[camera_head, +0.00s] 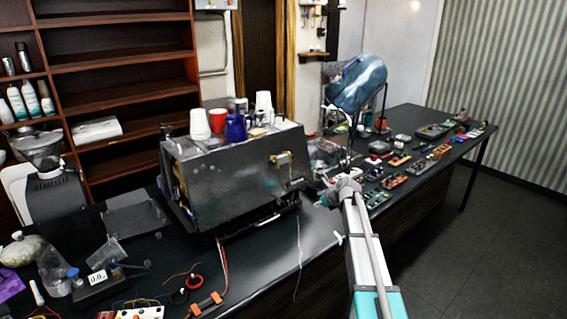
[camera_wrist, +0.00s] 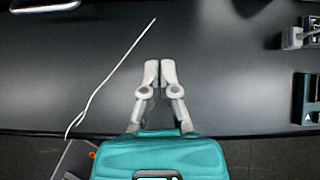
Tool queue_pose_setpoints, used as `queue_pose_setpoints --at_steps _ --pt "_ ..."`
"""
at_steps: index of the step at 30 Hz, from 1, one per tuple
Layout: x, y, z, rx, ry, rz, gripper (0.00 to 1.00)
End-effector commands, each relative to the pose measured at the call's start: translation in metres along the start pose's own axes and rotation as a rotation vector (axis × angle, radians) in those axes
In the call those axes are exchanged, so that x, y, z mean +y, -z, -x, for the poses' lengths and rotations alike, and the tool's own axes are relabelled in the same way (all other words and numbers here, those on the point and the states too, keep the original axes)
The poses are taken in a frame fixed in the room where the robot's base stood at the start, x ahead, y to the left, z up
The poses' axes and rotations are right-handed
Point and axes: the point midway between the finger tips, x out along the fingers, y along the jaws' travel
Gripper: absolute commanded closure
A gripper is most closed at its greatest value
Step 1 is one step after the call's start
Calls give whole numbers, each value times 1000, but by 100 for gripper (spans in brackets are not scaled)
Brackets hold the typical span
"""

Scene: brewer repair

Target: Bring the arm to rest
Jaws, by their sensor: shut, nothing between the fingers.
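My gripper (camera_wrist: 159,72) is shut and empty in the wrist view, with its two pale grey fingertips together above the dark bench top (camera_wrist: 225,60). In the head view my arm reaches from the lower right toward the bench, and my gripper (camera_head: 328,196) shows small and partly hidden at its end. It is to the right of the black metal brewer (camera_head: 225,180) and apart from it. I cannot tell its exact height above the bench.
A thin white wire (camera_wrist: 107,80) lies left of the gripper. Cups (camera_head: 217,120) stand on the brewer. A blue water bottle (camera_head: 357,84) and several small devices (camera_head: 400,159) occupy the right bench. A grinder (camera_head: 45,165) stands at left. The floor (camera_head: 490,240) at right is clear.

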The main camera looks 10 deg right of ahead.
Motion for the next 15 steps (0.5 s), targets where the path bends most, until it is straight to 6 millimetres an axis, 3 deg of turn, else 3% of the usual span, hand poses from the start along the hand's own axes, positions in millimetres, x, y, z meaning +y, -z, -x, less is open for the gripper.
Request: queue_pose_setpoints --at_steps 8,15 --pt "45 24 10 77 -42 291 100" --pt "96 55 25 168 -123 681 100"
